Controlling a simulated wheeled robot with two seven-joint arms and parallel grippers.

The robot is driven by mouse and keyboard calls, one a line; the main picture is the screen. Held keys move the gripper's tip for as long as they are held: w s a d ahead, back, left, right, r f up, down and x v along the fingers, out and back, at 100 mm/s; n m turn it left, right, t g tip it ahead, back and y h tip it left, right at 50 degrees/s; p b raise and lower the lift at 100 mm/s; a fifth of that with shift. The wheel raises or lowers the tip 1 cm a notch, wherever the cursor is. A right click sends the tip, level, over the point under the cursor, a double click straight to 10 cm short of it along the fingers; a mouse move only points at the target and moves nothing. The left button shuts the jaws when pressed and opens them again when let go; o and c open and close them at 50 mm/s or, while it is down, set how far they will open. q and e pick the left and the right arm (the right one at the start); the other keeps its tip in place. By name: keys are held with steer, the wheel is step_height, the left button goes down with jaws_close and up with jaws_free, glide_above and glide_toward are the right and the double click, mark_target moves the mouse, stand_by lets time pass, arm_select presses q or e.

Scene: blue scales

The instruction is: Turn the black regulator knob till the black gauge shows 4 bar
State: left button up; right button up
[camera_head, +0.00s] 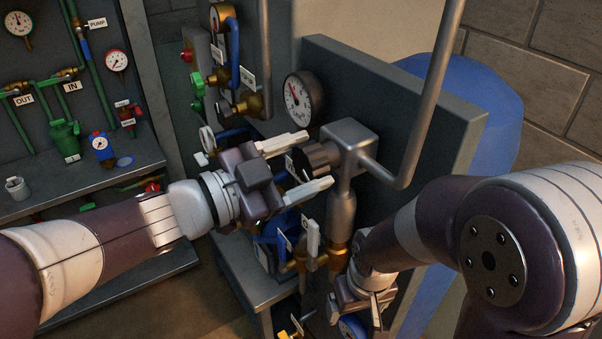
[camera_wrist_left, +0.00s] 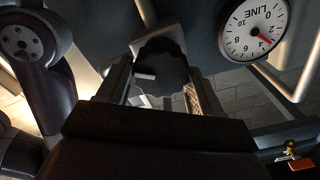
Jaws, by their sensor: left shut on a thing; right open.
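The black regulator knob (camera_head: 319,158) sits on the left side of a grey metal regulator body (camera_head: 347,138). My left gripper (camera_head: 311,165) is shut on the knob, with one finger on each side. The knob also shows between the fingers in the left wrist view (camera_wrist_left: 160,68). The dark-rimmed gauge (camera_head: 302,99) is on the panel just above the knob. Its white face, marked LINE, shows rotated in the left wrist view (camera_wrist_left: 253,30). Its red needle points to the lower right there, seemingly near the 4. My right gripper (camera_head: 362,310) is low, below the regulator, open.
A grey vertical pipe (camera_head: 432,95) bends into the regulator on the right. Other gauges and valves crowd the panel on the left, including a green regulator (camera_head: 64,140) and a blue one (camera_head: 101,146). A blue tank (camera_head: 490,100) stands behind the panel.

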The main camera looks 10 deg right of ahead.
arm_select(q)
steer(key=shift+f+m+b, duration=0.15)
steer(key=shift+m+b, duration=1.05)
steer(key=shift+m, duration=0.2)
steer(key=shift+s, duration=0.1)
steer(key=o, duration=1)
steer(key=shift+c, duration=0.2)
steer(key=b+v, duration=0.2)
steer(key=v, duration=1)
steer(key=shift+a, duration=0.3)
steer(key=shift+s, duration=0.1)
